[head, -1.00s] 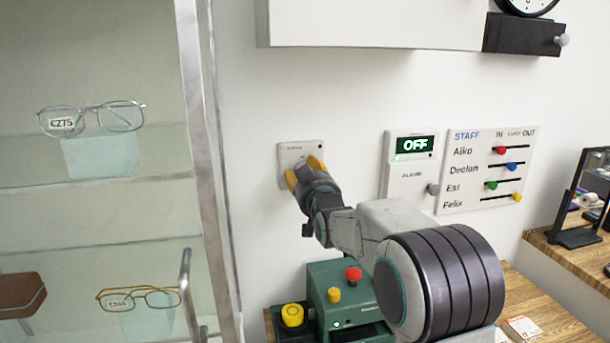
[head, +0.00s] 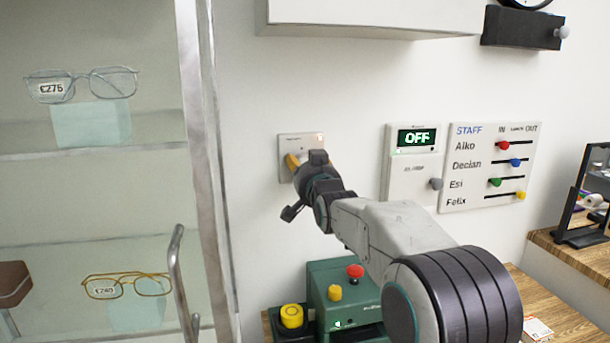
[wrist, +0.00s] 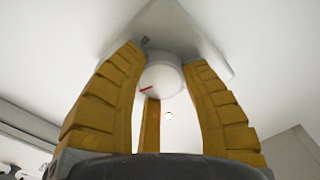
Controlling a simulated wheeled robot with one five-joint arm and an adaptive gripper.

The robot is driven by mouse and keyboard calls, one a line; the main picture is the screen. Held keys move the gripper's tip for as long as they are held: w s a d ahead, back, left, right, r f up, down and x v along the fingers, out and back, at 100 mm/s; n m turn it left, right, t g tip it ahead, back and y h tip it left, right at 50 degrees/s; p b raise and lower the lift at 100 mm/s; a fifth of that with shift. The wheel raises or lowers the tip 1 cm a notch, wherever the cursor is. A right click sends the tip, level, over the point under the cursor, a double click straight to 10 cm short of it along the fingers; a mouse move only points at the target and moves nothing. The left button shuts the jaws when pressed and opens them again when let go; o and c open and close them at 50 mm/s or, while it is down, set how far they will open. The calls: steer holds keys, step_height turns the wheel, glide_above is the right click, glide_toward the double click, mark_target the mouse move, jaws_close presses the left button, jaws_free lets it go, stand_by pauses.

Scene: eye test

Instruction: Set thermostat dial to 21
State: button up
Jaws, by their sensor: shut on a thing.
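In the wrist view my gripper (wrist: 165,72) is shut on the dial, with fingers left and right and a third below. The head view hides the dial behind my gripper. I cannot read any numbers on the scale.
An alarm panel (head: 411,170) reading OFF and a staff board (head: 490,168) with sliders are on the wall to the right. A green device (head: 340,292) with coloured knobs stands below my arm. A glass cabinet (head: 205,150) is close on the left. A white wall box (head: 365,18) hangs above.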

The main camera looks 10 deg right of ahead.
steer(key=shift+f+m+b, duration=0.25)
steer(key=shift+m+b, duration=0.1)
steer(key=shift+m, duration=0.35)
steer(key=o, duration=0.9)
steer(key=shift+w+a, duration=0.1)
steer(key=shift+w, duration=0.05)
steer(key=o, duration=0.3)
steer(key=shift+r, duration=0.15)
steer(key=shift+o, duration=0.2)
steer(key=shift+s, duration=0.2)
steer(key=s, duration=1.1)
steer(key=shift+s, duration=0.35)
